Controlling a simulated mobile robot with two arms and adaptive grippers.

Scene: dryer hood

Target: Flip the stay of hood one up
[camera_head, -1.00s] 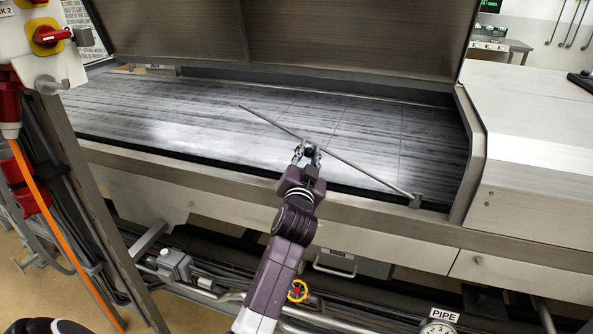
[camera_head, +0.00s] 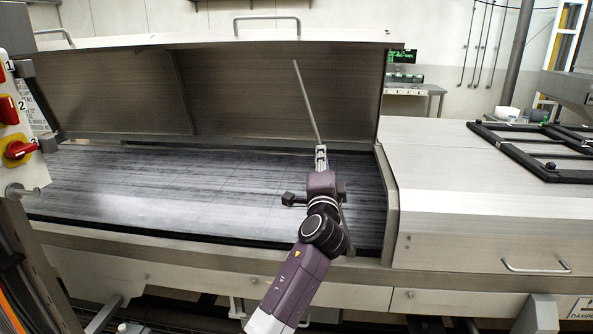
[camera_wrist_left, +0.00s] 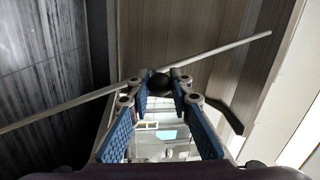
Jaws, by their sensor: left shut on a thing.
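The stay is a thin grey metal rod (camera_head: 308,102) in the head view. It stands steeply, its free end up and leaning left, in front of the raised hood (camera_head: 270,92). Its lower end is mostly hidden behind my left arm, near the right front of the bed. My left gripper (camera_head: 320,151) is shut on the stay partway along it. In the left wrist view the rod (camera_wrist_left: 225,50) crosses at the fingertips (camera_wrist_left: 160,84), with a dark round knob between them. The free end stands apart from the hood's top edge in the picture. My right gripper is not in view.
The dark slatted bed (camera_head: 130,190) lies under the open hood. A steel housing (camera_head: 450,180) with black frames (camera_head: 540,145) on top stands at right. A switch panel (camera_head: 22,120) is at the left edge.

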